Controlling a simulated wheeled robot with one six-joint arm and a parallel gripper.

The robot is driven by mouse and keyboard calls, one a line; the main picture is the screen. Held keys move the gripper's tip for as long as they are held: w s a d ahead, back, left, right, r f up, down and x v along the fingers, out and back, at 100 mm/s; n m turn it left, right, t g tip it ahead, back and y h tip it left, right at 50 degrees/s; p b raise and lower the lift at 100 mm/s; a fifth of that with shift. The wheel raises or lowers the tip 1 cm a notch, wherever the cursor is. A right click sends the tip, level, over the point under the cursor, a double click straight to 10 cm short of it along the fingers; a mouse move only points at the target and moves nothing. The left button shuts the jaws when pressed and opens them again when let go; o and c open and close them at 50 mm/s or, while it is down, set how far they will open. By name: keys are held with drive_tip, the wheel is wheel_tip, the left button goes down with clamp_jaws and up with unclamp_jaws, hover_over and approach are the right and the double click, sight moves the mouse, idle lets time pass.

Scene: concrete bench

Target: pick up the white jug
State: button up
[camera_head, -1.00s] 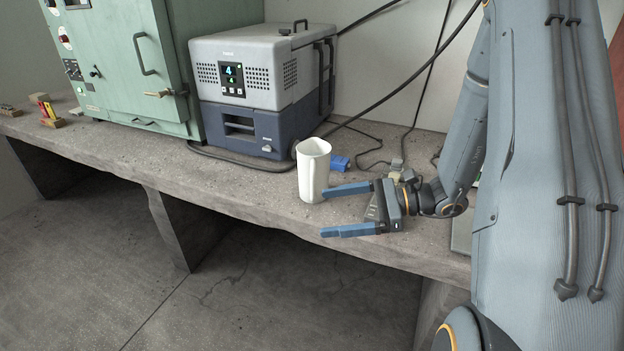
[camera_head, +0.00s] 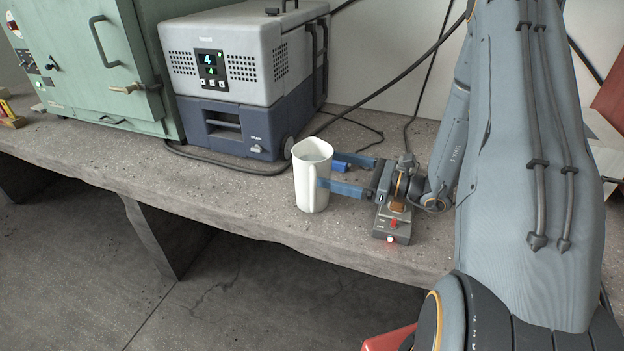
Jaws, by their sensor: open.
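The white jug (camera_head: 308,192) stands upright on the concrete bench (camera_head: 240,195), close to its front edge. Its handle faces the camera. My gripper (camera_head: 334,174) is level with the jug at its right side, with blue fingers pointing left. The near finger reaches across to the jug's handle side. The far finger passes behind the jug, and its tip is partly hidden. The jaws are open around the jug's right part. I cannot tell whether either finger touches it.
A grey and blue machine (camera_head: 238,90) with a lit display stands behind the jug. A green cabinet (camera_head: 85,65) is at the left. Cables cross the bench.

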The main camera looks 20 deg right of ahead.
sight(301, 161)
drive_tip(key=p+x, duration=0.1)
drive_tip(key=x, duration=0.8)
drive_tip(key=shift+w+a, duration=0.1)
drive_tip(key=shift+a, duration=0.25)
drive_tip(key=shift+c, duration=0.4)
drive_tip(key=c, duration=1.4)
drive_tip(key=shift+c, duration=1.3)
drive_tip(key=shift+r, duration=0.15)
